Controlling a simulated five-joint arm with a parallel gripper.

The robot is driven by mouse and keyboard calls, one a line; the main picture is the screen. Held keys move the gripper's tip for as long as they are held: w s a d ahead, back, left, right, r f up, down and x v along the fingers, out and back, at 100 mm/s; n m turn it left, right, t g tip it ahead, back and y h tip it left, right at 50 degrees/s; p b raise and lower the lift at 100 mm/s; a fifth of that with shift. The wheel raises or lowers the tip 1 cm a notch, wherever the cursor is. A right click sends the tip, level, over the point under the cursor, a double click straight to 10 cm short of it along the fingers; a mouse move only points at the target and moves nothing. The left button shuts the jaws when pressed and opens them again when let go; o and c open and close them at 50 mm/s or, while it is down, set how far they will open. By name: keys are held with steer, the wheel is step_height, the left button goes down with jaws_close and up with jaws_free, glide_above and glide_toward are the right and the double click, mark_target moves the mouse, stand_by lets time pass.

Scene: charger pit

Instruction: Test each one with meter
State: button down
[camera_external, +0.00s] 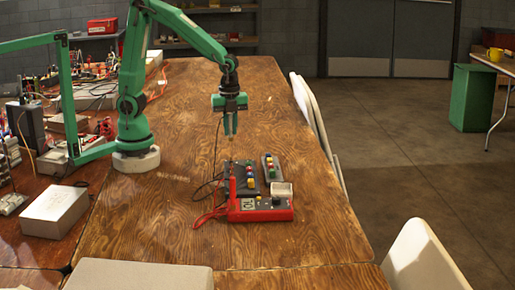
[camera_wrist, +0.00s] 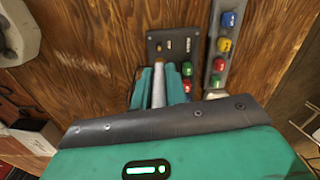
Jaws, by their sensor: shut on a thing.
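My gripper (camera_external: 230,130) is above the table, over the far end of a dark board (camera_external: 243,169). It is shut on a slim grey rod (camera_wrist: 158,86), which looks like a meter probe, pointing down. A dark cable hangs beside the gripper. A red meter (camera_external: 262,213) with a dark dial lies in front of the board. A red probe (camera_external: 233,190) stands upright at its left. In the wrist view the board (camera_wrist: 157,42) has small slots and coloured pieces, partly hidden by my fingers. A grey strip (camera_external: 269,159) holds coloured pieces (camera_wrist: 225,45) to its right.
A pale grey block (camera_external: 281,188) is by the meter. Red and black leads curl left of it. A white box (camera_external: 55,211) and electronics crowd the left bench. White chairs (camera_external: 430,258) stand along the right edge.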

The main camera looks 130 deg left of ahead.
mark_target(230, 137)
steer(key=shift+f, duration=2.4)
steer(key=shift+f, duration=0.95)
stand_by(1.6)
steer(key=c, duration=1)
jaws_free()
steer(key=shift+r, duration=0.1)
steer(key=shift+r, duration=3.7)
